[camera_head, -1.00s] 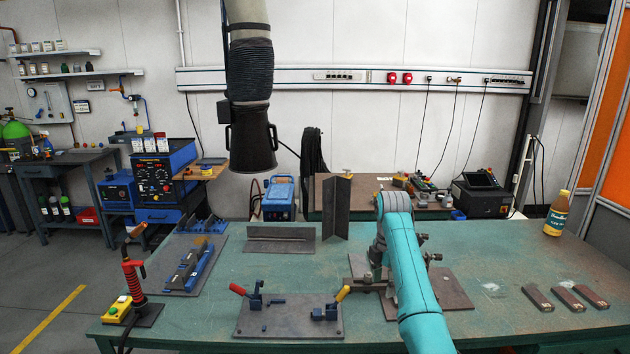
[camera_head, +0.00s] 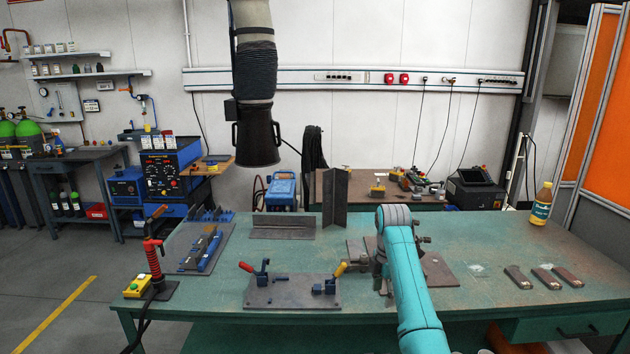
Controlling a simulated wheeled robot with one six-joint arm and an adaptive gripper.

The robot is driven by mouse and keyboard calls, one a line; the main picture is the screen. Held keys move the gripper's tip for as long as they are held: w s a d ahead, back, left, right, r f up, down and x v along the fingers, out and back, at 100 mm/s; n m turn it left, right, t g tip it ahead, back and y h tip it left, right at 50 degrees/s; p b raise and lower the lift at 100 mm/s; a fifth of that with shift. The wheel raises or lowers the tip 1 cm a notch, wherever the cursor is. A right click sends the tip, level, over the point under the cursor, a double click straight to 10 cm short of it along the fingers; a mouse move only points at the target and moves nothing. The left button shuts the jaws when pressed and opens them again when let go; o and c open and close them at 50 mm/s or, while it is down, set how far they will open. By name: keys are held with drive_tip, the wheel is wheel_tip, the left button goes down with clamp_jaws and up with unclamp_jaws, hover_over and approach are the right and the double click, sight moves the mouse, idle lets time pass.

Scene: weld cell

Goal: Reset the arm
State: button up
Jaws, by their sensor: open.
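My teal arm reaches up from the bottom right of centre over the green welding table (camera_head: 475,255). Its rounded elbow or wrist end is near the middle of the table. My gripper (camera_head: 379,264) shows only as a dark grey part at the left side of the arm, above a flat steel plate (camera_head: 437,270) with clamps. Its fingers are mostly hidden by the arm, and I see nothing held in it. Whether it touches the plate cannot be told.
A fixture plate (camera_head: 290,293) with red and yellow clamp handles lies left of the arm. An upright angle plate (camera_head: 335,197) stands behind. A torch stand (camera_head: 153,262) is at the left corner, a yellow bottle (camera_head: 541,204) at the right. Several small bars lie front right. A fume hood (camera_head: 257,140) hangs above.

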drive_tip(key=s+f+m+t, duration=0.25)
drive_tip(key=s+f, duration=0.25)
drive_tip(key=f, duration=0.8)
drive_tip(key=s+f+m+t, duration=0.1)
drive_tip(key=s+f+m, duration=0.3)
drive_tip(key=f, duration=0.9)
drive_tip(key=s+f+m+t, duration=0.2)
drive_tip(key=s+f, duration=0.3)
drive_tip(key=s, duration=0.6)
drive_tip(key=s+f+m+t, duration=0.2)
drive_tip(key=s+f, duration=0.4)
drive_tip(key=s, duration=0.4)
drive_tip(key=s+r+m+t, duration=0.2)
drive_tip(key=s+r+m, duration=0.15)
drive_tip(key=s, duration=0.75)
drive_tip(key=s+r+m+t, duration=0.15)
drive_tip(key=s+r, duration=0.25)
drive_tip(key=s, duration=0.6)
drive_tip(key=s+r+m+t, duration=0.1)
drive_tip(key=s+r+m, duration=0.2)
drive_tip(key=s+r, duration=0.5)
drive_tip(key=s+r+m+t, duration=0.2)
drive_tip(key=s+r, duration=0.5)
drive_tip(key=r, duration=0.7)
drive_tip(key=shift+s+r+m, duration=0.4)
drive_tip(key=shift+m, duration=0.25)
